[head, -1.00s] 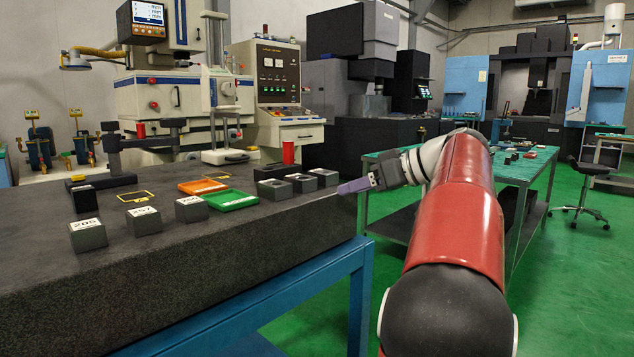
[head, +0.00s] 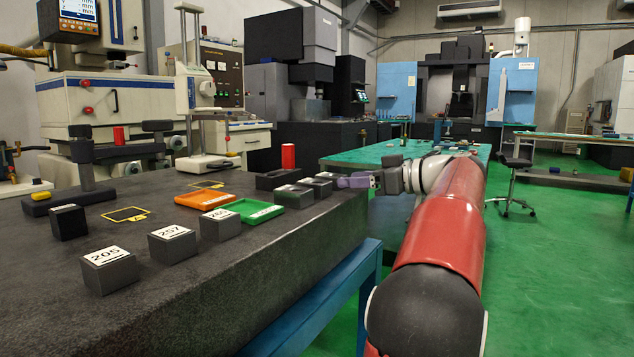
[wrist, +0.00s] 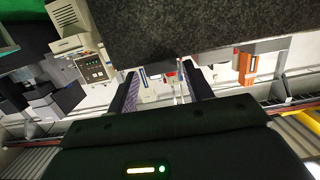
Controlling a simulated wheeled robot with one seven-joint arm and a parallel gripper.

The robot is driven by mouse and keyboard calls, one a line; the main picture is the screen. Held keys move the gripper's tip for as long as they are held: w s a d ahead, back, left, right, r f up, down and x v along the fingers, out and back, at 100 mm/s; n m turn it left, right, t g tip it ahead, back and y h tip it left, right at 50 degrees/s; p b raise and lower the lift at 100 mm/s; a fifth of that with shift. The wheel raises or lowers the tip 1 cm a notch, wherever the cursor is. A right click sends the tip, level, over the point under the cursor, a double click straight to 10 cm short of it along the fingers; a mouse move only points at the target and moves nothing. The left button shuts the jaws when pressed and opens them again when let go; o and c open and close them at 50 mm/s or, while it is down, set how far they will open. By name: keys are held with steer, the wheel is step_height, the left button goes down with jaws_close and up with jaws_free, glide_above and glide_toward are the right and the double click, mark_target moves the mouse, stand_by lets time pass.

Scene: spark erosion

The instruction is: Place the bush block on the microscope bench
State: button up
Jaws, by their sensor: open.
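Several dark blocks stand on the granite-topped table (head: 290,250). White-labelled ones, "205" (head: 110,270), "257" (head: 173,244) and a third (head: 220,225), stand in a row along the near edge. Small dark blocks (head: 318,187) also stand at the table's far right corner; I cannot tell which block is the bush block. My gripper (head: 350,181) is beside that corner, pointing left, its fingers overlapping the block there in the picture. In the wrist view my gripper (wrist: 162,88) is open with nothing between its fingers. I cannot tell which bench is the microscope bench.
An orange tray (head: 203,198) and a green tray (head: 248,212) lie among the blocks. A red cylinder (head: 288,156) and a white column stand (head: 195,90) are behind. A green-topped bench (head: 375,155) lies beyond my arm.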

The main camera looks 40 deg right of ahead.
mark_target(324, 174)
steer(key=x, duration=0.5)
steer(key=p+x, duration=0.1)
steer(key=x, duration=0.2)
steer(key=shift+a+r, duration=0.1)
steer(key=shift+r, duration=0.15)
steer(key=shift+c, duration=0.3)
steer(key=shift+r, duration=0.1)
jaws_close()
steer(key=shift+r, duration=0.1)
